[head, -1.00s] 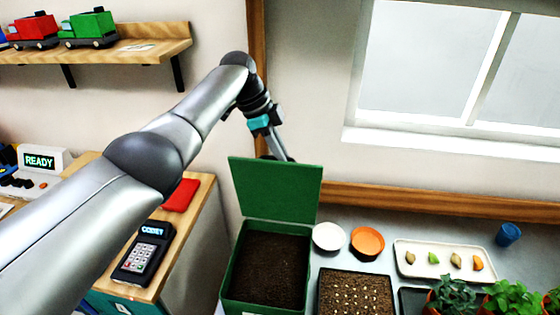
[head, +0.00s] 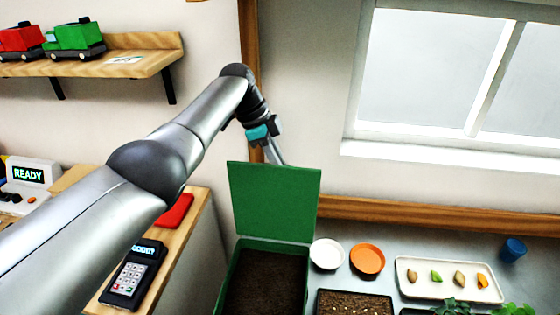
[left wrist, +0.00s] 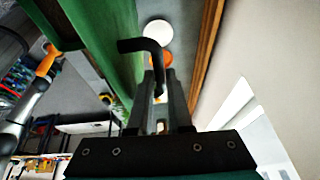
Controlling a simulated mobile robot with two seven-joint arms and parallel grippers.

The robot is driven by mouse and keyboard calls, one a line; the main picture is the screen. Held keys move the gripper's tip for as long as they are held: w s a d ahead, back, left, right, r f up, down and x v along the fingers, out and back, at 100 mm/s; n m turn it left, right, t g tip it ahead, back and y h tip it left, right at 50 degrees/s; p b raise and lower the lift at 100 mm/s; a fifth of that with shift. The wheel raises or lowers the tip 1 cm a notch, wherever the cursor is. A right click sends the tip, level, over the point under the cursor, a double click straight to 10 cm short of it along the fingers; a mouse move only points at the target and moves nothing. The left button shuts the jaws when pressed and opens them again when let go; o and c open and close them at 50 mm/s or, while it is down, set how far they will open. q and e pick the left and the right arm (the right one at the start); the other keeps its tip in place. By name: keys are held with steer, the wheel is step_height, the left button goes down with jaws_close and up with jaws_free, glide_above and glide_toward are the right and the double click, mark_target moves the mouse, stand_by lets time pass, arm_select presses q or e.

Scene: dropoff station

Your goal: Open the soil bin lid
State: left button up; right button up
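The green soil bin (head: 230,277) stands at the bottom middle of the head view, with dark soil (head: 268,283) visible inside. Its green lid (head: 274,203) stands raised along the far edge and also shows in the left wrist view (left wrist: 112,38). My left gripper (head: 278,157) is at the lid's top edge, its tips partly hidden behind the lid. In the left wrist view, its two fingers (left wrist: 160,88) are apart, with a black bent handle (left wrist: 146,46) reaching between them and gaps beside it.
A seed tray (head: 354,303), a white saucer (head: 326,254), an orange saucer (head: 367,260) and a white tray (head: 449,279) sit right of the bin. A keypad (head: 133,275) is on the wooden counter at left. The wall and window are behind the lid.

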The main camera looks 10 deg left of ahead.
arm_select(q)
steer(key=o, duration=0.4)
steer(key=shift+a+f, duration=0.1)
steer(key=v, duration=1.2)
steer(key=shift+b, duration=0.4)
steer(key=shift+s, duration=0.15)
